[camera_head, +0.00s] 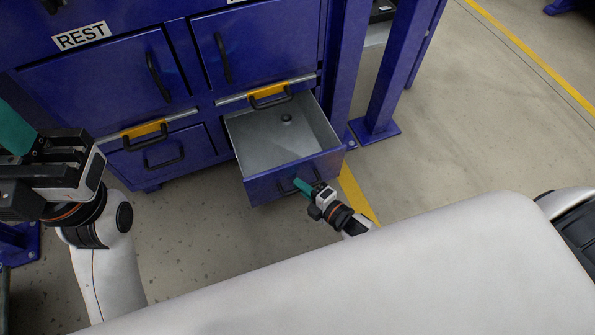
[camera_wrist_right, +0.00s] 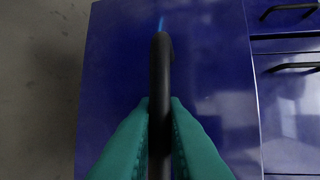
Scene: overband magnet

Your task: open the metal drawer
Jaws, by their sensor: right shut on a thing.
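The metal drawer (camera_head: 262,188) is blue in front with a grey inside, and it stands pulled out from the blue cabinet at the lower right. A small dark round thing (camera_head: 286,119) lies in it. My right gripper (camera_head: 303,186) is at the drawer front, shut on its black handle (camera_head: 284,189). In the right wrist view the teal fingers (camera_wrist_right: 160,125) close on both sides of the black handle bar (camera_wrist_right: 160,75). My left gripper (camera_head: 15,130) shows in part at the left edge, away from the drawer; its fingertips are cut off.
The blue cabinet has a shut drawer (camera_head: 190,146) to the left and doors (camera_head: 110,75) above, with a "REST" label (camera_head: 81,37). Blue posts (camera_head: 385,100) stand on the right. A yellow floor line (camera_head: 357,194) runs beside the drawer. Open floor lies to the right.

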